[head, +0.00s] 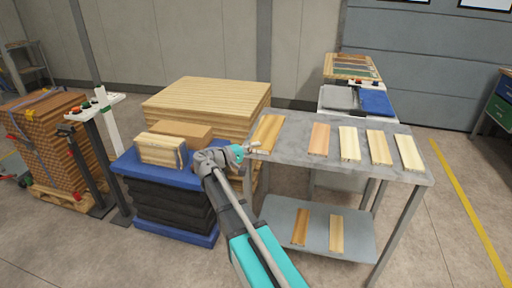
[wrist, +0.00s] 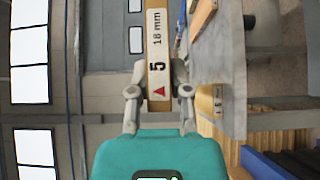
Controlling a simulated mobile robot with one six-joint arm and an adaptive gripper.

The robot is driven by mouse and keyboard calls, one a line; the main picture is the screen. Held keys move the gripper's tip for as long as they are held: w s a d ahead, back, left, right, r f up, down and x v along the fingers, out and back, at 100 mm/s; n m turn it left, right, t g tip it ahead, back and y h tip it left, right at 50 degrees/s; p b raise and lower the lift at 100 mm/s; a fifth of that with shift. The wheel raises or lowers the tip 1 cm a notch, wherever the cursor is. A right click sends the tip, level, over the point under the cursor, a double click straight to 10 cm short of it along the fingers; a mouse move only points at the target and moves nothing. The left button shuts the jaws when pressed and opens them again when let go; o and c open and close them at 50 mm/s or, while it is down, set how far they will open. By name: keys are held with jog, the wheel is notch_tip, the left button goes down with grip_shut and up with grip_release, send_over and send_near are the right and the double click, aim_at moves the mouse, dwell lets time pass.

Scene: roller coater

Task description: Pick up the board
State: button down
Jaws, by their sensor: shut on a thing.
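My gripper (head: 250,149) is shut on a board (wrist: 158,45), at the near left corner of the worktable (head: 340,138). In the wrist view my two fingers (wrist: 158,92) close on both sides of the board's narrow pale wooden face, which carries a white label reading "5" and "18 mm" with a red triangle. Another wooden piece (wrist: 210,102) with a small mark shows beside it at the table's edge. In the head view an orange-brown board (head: 269,130) is by the fingers; I cannot tell whether it is the held one.
Several boards (head: 349,144) lie spaced across the tabletop to the right. Two more (head: 301,227) lie on the lower shelf (head: 268,218). A blue-topped stack (head: 128,165) with a cardboard box (head: 183,131) and strapped boards stands left. A large wood stack (head: 205,93) stands behind.

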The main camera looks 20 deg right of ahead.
dwell(0.6)
notch_tip(320, 180, up, 6)
jog(key=p, duration=0.6)
jog(key=shift+s+r, duration=0.1)
dwell(0.9)
